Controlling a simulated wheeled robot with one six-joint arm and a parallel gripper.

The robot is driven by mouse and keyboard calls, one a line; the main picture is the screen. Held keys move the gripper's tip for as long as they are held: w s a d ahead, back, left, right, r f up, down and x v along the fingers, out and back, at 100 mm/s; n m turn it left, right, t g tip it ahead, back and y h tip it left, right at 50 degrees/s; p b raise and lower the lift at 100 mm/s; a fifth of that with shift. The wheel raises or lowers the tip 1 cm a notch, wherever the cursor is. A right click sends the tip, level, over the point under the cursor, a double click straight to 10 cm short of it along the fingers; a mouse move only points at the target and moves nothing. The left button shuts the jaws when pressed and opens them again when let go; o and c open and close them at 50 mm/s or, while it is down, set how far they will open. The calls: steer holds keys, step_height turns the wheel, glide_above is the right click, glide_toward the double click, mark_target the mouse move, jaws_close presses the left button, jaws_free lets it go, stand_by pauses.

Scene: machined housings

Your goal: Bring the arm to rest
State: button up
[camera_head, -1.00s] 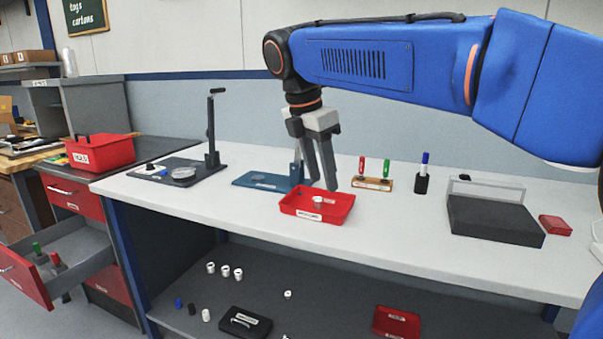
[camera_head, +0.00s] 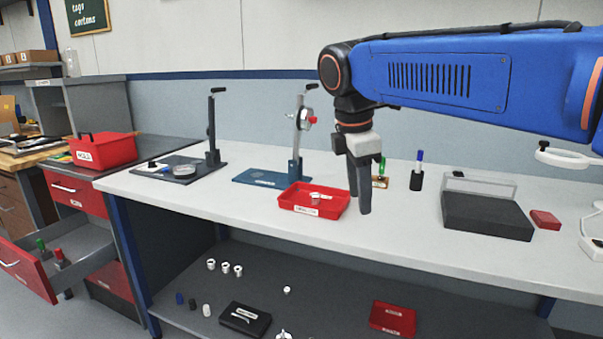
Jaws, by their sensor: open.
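My gripper (camera_head: 361,206) hangs from the blue arm with its fingers pointing down over the white bench (camera_head: 400,232). It is open, with nothing seen between its fingers. It is just right of the red tray (camera_head: 298,211), in front of the tray's right end in the picture. A small white part (camera_head: 315,197) lies in the tray. I cannot tell whether the fingertips touch the bench.
A blue-based stand (camera_head: 262,178) and a dark stand (camera_head: 211,140) are behind and left. A marker holder (camera_head: 381,182), a pen stand (camera_head: 416,181), a black case (camera_head: 487,216) and a small red box (camera_head: 545,220) are right. An open drawer (camera_head: 84,243) juts out at lower left.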

steer(key=s+d+f+m+t+y, duration=0.1)
steer(key=s+d+f+m, duration=0.7)
steer(key=s+f+m, duration=0.1)
steer(key=s+d+f+m+t, duration=0.2)
steer(key=s+d+f+m, duration=0.7)
steer(key=f, duration=0.4)
steer(key=shift+s+m+y, duration=0.4)
steer(key=shift+s+m, duration=0.4)
steer(key=shift+s, duration=0.45)
steer(key=shift+a, duration=0.1)
steer(key=shift+c, duration=1.2)
